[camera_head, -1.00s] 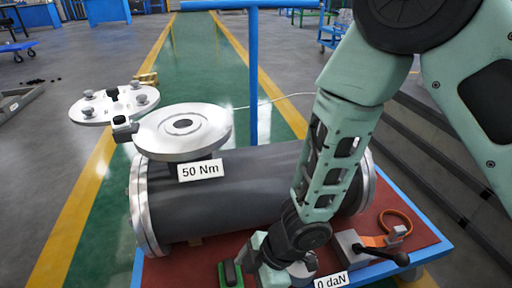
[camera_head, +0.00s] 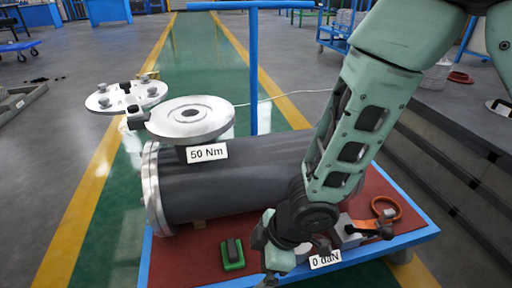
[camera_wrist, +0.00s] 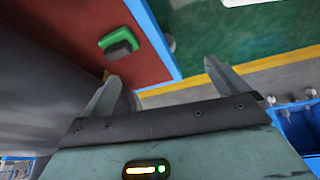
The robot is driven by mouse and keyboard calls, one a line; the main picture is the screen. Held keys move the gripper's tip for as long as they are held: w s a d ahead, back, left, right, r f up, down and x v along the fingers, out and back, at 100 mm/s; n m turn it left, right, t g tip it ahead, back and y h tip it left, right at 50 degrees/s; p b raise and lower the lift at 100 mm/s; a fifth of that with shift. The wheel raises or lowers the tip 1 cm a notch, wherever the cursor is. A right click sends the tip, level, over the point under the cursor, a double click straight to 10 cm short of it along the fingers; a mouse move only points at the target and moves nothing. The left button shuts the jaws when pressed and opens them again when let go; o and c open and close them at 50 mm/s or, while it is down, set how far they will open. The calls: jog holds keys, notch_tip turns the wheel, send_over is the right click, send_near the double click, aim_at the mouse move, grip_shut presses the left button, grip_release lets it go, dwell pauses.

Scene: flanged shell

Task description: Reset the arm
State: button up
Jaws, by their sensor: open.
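My gripper shows in the wrist view (camera_wrist: 165,90) with its two fingers spread wide and nothing between them. In the head view my arm reaches down from the upper right, and the gripper (camera_head: 270,262) hangs at the front edge of the cart, partly cut off by the picture's bottom. A small green block with a dark top (camera_head: 233,254) lies on the red cart top just left of my gripper. It also shows in the wrist view (camera_wrist: 118,43), beyond the left finger and apart from it.
A grey flanged shell (camera_head: 225,185) lies on the blue-edged cart (camera_head: 415,236), with a round flange (camera_head: 190,118) labelled 50 Nm on top. A lever clamp (camera_head: 362,228), an orange strap (camera_head: 386,206) and a 0 daN label (camera_head: 325,260) are right of my gripper. Dark steps (camera_head: 440,160) stand at right.

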jog(key=s+d+r+m+t+h+p, duration=0.1)
jog(key=s+d+r+m+h, duration=0.1)
jog(key=d+r+m, duration=0.45)
jog(key=s+d+r+m+h+p, duration=0.15)
jog(key=d+r, duration=0.25)
jog(key=r, duration=0.6)
jog(key=s+d+r+m+g+p, duration=0.1)
jog(key=s+d+r+m+p, duration=0.15)
jog(key=s+r, duration=0.35)
notch_tip(320, 180, up, 37)
jog(key=p, duration=3.6)
jog(key=shift+d+h+p, duration=0.3)
jog(key=shift+h+p, duration=0.05)
